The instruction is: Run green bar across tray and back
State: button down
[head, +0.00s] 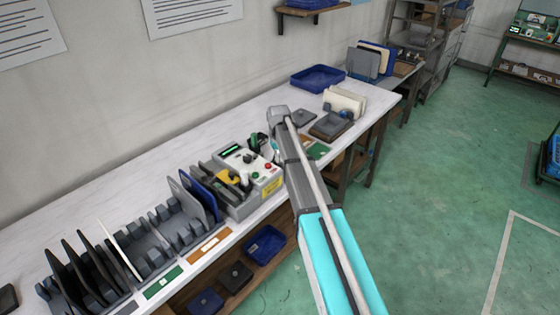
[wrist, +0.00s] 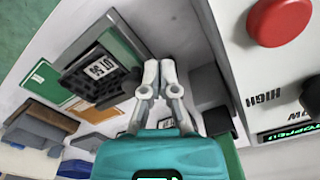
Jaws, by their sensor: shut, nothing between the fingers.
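In the wrist view my gripper (wrist: 159,68) is shut and empty, its fingertips close together. A dark ribbed piece with a white LOT label (wrist: 104,66) lies left of the fingertips. A green strip (wrist: 122,38) runs along its upper edge; I cannot tell whether it is the task's green bar. The machine has a green display, a red button and a yellow part. Its red button (wrist: 279,22) shows large at the wrist view's upper right. Which tray is meant is unclear.
A rack (head: 176,236) of upright panels fills the bench's left. Dark flat blocks (head: 331,126) and pale upright panels (head: 346,103) stand right of my arm. A blue tray (head: 318,77) sits at the back. Clear bench (head: 140,160) lies along the wall.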

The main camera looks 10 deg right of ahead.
jog(key=shift+r, duration=0.1)
dwell(0.4)
notch_tip(320, 180, up, 7)
jog(key=p, duration=0.7)
dwell(0.4)
jog(key=s+a+m, duration=0.1)
jog(key=s, duration=2.9)
jog(key=shift+a, duration=0.3)
